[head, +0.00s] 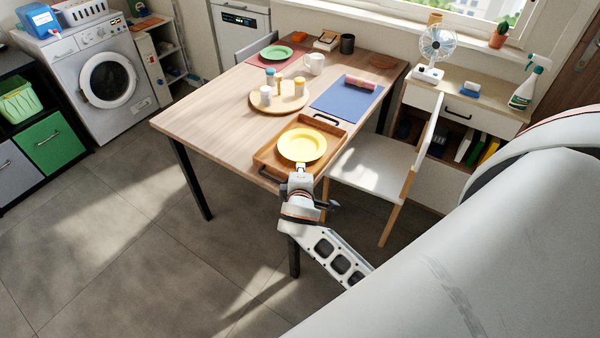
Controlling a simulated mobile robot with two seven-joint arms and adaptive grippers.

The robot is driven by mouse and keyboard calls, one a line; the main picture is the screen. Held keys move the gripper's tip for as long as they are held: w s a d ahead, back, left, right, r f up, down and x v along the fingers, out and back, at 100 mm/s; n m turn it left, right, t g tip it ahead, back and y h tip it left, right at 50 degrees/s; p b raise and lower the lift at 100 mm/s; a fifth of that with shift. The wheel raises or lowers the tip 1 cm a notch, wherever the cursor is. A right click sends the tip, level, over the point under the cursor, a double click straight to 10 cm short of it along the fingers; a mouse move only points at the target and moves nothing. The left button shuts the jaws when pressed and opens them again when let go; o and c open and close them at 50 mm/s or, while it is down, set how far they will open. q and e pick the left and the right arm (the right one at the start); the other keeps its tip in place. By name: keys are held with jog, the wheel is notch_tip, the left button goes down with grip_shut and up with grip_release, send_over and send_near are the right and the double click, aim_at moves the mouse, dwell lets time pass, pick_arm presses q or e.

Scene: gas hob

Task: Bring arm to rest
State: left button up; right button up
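One arm of mine, the right, comes in from the lower right. Its gripper (300,168) is at the near edge of a wooden tray (268,156) on the table. Its tips are close to the near rim of a yellow plate (302,145) lying in the tray. Whether the tips touch the plate is too small to tell, and so is whether the fingers are open or shut. My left gripper is not in view.
The wooden table (200,112) also carries a round tray (262,104) with jars, a blue mat (346,98), a mug (314,63) and a green plate (276,52). A white chair (375,160) stands at its right side. The floor at left is clear.

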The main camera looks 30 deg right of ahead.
jog(key=s+d+r+m+g+y, duration=0.2)
jog(key=s+m+g+y, duration=0.15)
jog(key=s, duration=1.95)
jog(key=w+a+f+m+t+y, duration=0.1)
jog(key=a+f+m+t+y, duration=0.2)
jog(key=a+f, duration=1.1)
notch_tip(320, 180, down, 2)
jog(key=y, duration=0.2)
jog(key=shift+a+y, duration=0.3)
jog(key=shift+y, duration=0.05)
